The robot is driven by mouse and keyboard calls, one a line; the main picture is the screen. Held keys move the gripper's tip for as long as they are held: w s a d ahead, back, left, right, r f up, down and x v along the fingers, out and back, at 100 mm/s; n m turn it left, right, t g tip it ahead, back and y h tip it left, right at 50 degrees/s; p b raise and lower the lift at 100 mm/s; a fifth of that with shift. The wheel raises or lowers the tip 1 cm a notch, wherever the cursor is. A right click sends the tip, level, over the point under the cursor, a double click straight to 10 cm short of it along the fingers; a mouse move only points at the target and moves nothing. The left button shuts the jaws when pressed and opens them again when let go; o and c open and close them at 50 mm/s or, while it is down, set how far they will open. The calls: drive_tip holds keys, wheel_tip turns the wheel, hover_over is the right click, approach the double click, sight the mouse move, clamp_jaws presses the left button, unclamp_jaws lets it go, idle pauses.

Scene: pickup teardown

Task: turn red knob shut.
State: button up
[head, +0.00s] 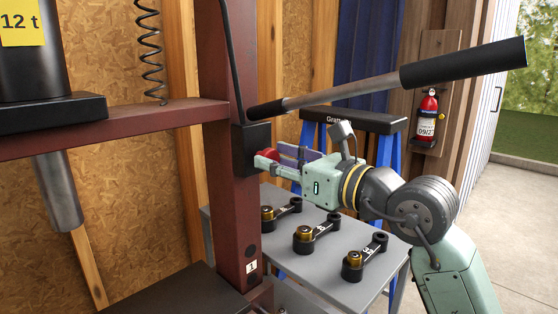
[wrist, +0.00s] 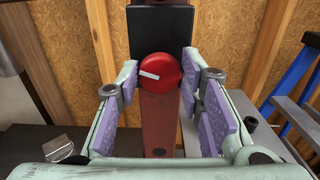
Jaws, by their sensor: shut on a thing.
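The red knob (wrist: 160,72) is round, with a white line on its face lying nearly level and tilted slightly down to the right. It is on the black block (wrist: 160,30) on the dark red press post. In the head view the knob (head: 271,154) is partly hidden by my gripper. My gripper (head: 268,161) reaches in from the right at the block. In the wrist view its purple-padded fingers (wrist: 158,76) stand on both sides of the knob, shut on it.
A long black-handled lever (head: 400,86) slopes up to the right above my gripper. Below is a grey table (head: 285,240) with several black arms with brass ends. A blue stand (head: 365,118) stands behind, and a fire extinguisher (head: 426,118) hangs at right.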

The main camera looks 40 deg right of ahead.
idle(0.3)
drive_tip(key=shift+d+f+m+b, duration=0.1)
drive_tip(key=shift+m+b, duration=1.65)
drive_tip(key=shift+m, duration=1.7)
drive_tip(key=shift+d+m+b, duration=0.1)
drive_tip(key=shift+m+b, duration=1.6)
drive_tip(key=shift+m, duration=1.75)
drive_tip(key=o, duration=1.1)
drive_tip(key=shift+s, duration=0.1)
